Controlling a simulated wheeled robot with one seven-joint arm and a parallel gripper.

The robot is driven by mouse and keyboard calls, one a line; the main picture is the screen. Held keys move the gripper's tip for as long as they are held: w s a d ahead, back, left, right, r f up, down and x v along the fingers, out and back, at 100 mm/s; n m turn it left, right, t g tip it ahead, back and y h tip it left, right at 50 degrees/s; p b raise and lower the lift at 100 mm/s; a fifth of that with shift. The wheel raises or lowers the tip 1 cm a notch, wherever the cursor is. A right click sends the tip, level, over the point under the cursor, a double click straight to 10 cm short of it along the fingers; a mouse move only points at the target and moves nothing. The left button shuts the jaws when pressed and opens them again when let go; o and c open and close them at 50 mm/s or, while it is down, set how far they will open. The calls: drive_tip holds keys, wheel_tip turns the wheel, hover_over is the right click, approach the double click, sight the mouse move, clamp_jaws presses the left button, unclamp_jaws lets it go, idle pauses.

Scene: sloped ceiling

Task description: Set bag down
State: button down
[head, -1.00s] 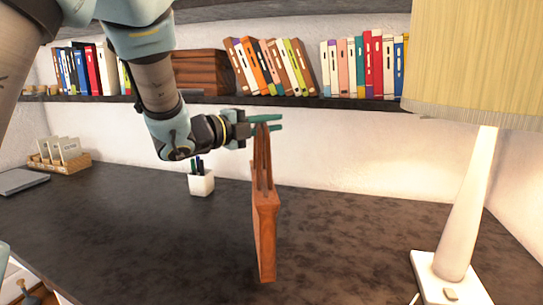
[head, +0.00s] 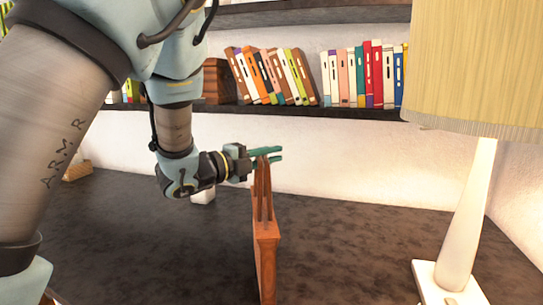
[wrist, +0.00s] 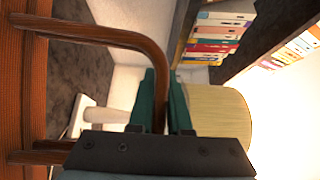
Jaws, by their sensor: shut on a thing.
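The bag (head: 266,250) is brown and slim, with tall looped handles, and hangs upright in the head view. My gripper (head: 268,155) has green fingers and is shut on the top of the handles. In the wrist view, the bag (wrist: 12,100) fills the left edge, and a handle runs between the green fingers of my gripper (wrist: 162,105). The bag is in front of the dark desktop (head: 360,240). Its lower end reaches the bottom of the head view, so I cannot tell whether it touches the desk.
A lamp with a cream shade (head: 475,70) and white base stands at the right. A shelf (head: 330,113) with books (head: 365,75) runs above the desk. The desktop between bag and lamp is clear.

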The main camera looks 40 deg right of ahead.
drive_tip(key=c, duration=0.9)
unclamp_jaws()
drive_tip(key=shift+o, duration=0.2)
drive_tip(key=a+b, duration=0.4)
drive_tip(key=a, duration=0.8)
drive_tip(key=shift+w, duration=0.45)
